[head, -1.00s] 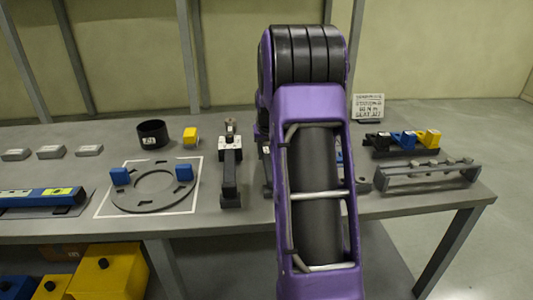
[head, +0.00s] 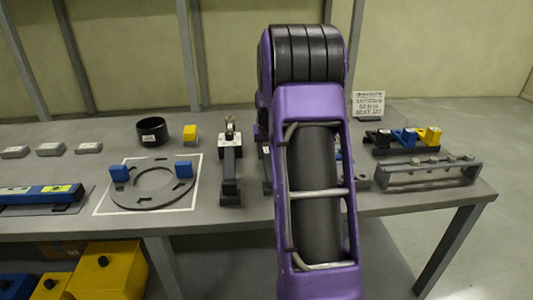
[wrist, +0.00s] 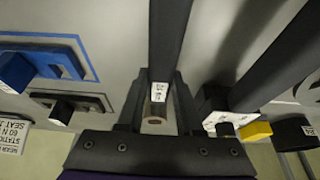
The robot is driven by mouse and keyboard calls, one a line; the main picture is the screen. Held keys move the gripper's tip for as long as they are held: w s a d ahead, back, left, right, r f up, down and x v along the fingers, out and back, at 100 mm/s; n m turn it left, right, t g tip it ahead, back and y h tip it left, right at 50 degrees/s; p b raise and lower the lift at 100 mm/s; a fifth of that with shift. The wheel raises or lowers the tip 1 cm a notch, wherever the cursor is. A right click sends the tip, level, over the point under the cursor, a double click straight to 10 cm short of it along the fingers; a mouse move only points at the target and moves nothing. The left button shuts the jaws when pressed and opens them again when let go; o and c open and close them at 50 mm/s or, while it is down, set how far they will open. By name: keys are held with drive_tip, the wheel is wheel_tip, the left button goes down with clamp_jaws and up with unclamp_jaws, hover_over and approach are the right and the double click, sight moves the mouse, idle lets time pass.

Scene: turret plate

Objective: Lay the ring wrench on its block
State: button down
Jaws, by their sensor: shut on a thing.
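In the wrist view my gripper (wrist: 158,105) is shut on a long dark bar with a white label, which I take to be the ring wrench (wrist: 170,40). The bar runs up out of the top of the picture, and a brownish round end shows between the fingers. Its far end is not in view, so the ring cannot be seen. In the head view my purple arm hides the gripper and the wrench. I cannot pick out the wrench's block with certainty; part of the table behind my arm is hidden.
A black-handled tool with a white block (head: 230,172) lies left of my arm. Right are a grey rack (head: 428,175), coloured tools (head: 404,137) and a sign (head: 368,104).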

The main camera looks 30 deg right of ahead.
drive_tip(key=shift+f, duration=0.15)
drive_tip(key=shift+c, duration=2.4)
unclamp_jaws()
drive_tip(key=shift+r+p, duration=2.25)
drive_tip(key=shift+r, duration=1.25)
drive_tip(key=shift+s, duration=0.15)
